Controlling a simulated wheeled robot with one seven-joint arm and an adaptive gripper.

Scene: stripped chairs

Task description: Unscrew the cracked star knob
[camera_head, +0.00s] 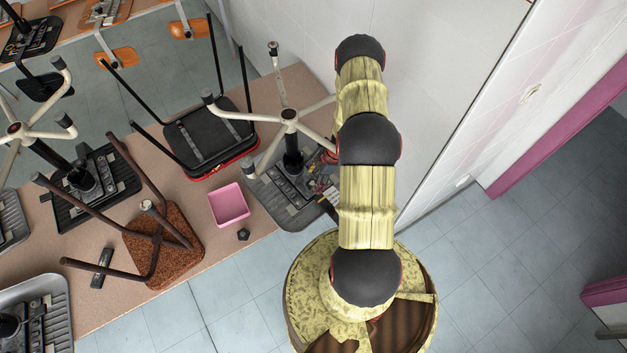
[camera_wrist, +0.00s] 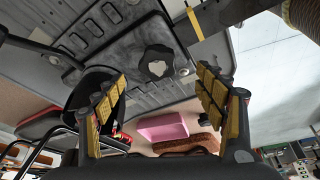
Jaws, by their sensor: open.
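A dark lobed star knob (camera_wrist: 158,62) with a pale patch at its middle sits on the grey underside of an upturned swivel chair (camera_wrist: 110,45). Whether it is cracked is too small to tell. My gripper (camera_wrist: 161,78) is open, with a yellow-padded finger on each side of the knob's line of sight. The fingers look apart from the knob, with nothing between them. In the head view the same chair (camera_head: 268,190) stands seat-down at the table's right end. My arm hides part of it, the knob and most of my gripper.
A pink tray (camera_head: 229,204) stands on the table (camera_head: 180,285), with a small dark knob-like piece (camera_head: 243,234) beside it. Several upturned chairs crowd the table's left. A brown-seated stool (camera_head: 165,245) lies left of the tray. A white wall (camera_head: 440,80) rises close behind my arm.

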